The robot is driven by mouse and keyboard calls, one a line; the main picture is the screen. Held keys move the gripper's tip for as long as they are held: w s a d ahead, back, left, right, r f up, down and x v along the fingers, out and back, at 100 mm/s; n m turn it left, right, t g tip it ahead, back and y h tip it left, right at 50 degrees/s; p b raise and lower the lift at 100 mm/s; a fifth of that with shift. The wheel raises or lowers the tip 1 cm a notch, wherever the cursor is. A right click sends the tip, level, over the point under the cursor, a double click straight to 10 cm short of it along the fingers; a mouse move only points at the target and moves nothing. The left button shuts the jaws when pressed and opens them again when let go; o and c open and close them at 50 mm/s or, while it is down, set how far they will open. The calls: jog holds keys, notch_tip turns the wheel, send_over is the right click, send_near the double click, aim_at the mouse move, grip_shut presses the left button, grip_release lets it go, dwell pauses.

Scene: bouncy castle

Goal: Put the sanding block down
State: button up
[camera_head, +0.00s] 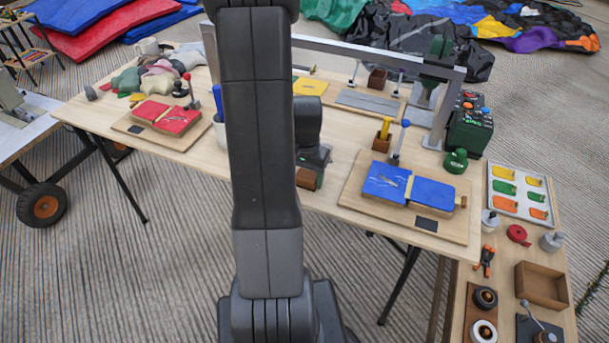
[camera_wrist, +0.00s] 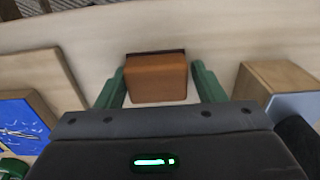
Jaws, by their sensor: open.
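The sanding block, a brown block with a darker far edge (camera_wrist: 157,78), appears to rest on the pale wooden table between my gripper's two green fingers (camera_wrist: 158,70). In the head view a small part of the brown block (camera_head: 307,179) shows just under my dark gripper (camera_head: 315,165). My arm hides much of the area to its left.
A blue repair pad (camera_head: 408,187) on a board lies right of my gripper. A red pad (camera_head: 166,116) lies on the left. In the wrist view a wooden block (camera_wrist: 270,82) stands close to the right finger. Bare tabletop (camera_head: 345,150) shows between my gripper and the blue pad's board.

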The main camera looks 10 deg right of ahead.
aim_at(307, 175)
jog(key=shift+s+d+r+p, duration=0.15)
jog(key=shift+s+p, duration=0.1)
jog(key=shift+p, duration=0.25)
notch_tip(307, 175, up, 12)
jog(key=p, duration=0.1)
jog(key=shift+w, duration=0.15)
notch_tip(307, 175, down, 12)
jog(key=shift+f+b, duration=0.25)
jog(key=shift+b, duration=0.5)
jog(key=shift+r, duration=0.1)
